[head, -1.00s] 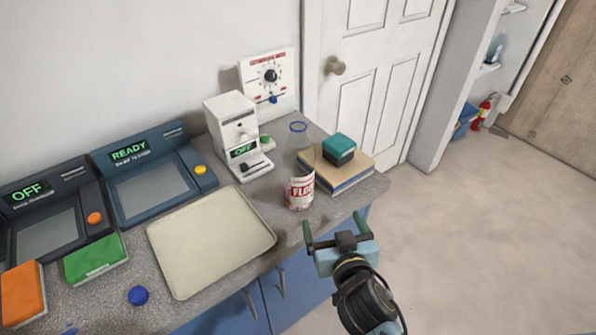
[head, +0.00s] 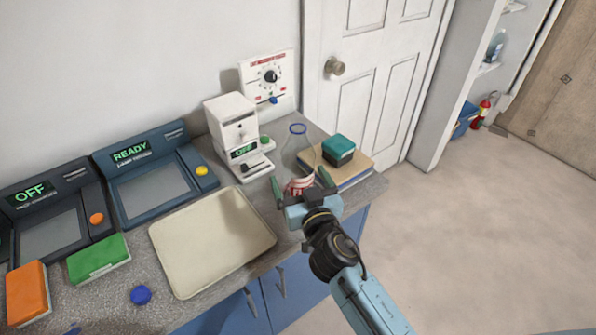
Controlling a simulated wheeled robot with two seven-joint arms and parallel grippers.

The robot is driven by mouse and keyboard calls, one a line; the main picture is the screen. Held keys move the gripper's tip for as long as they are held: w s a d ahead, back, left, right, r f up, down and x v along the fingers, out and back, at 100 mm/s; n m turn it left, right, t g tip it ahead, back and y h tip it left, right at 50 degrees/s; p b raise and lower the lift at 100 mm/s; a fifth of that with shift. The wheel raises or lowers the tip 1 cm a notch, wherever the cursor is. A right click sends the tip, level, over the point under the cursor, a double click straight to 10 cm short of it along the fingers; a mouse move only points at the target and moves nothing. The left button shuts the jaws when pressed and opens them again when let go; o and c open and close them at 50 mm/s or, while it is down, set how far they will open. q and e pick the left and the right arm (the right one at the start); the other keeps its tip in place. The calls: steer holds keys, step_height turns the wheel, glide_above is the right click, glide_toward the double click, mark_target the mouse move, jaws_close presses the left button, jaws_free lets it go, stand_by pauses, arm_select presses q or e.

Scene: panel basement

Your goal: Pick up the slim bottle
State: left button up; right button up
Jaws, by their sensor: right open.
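No slim bottle shows plainly on the counter. A bluish clear bottle (head: 495,46) stands on the shelf at the upper right, far from my grippers. My left gripper is out of view.
A white machine (head: 232,128) stands behind left. The floor at right is clear.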

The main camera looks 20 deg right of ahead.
steer(key=w, duration=0.4)
steer(key=shift+w+d+f, duration=0.1)
steer(key=shift+w+d, duration=0.05)
steer(key=shift+w, duration=0.25)
steer(key=shift+c, duration=0.4)
steer(key=c, duration=1)
steer(key=shift+c, duration=0.4)
steer(key=shift+r, duration=0.2)
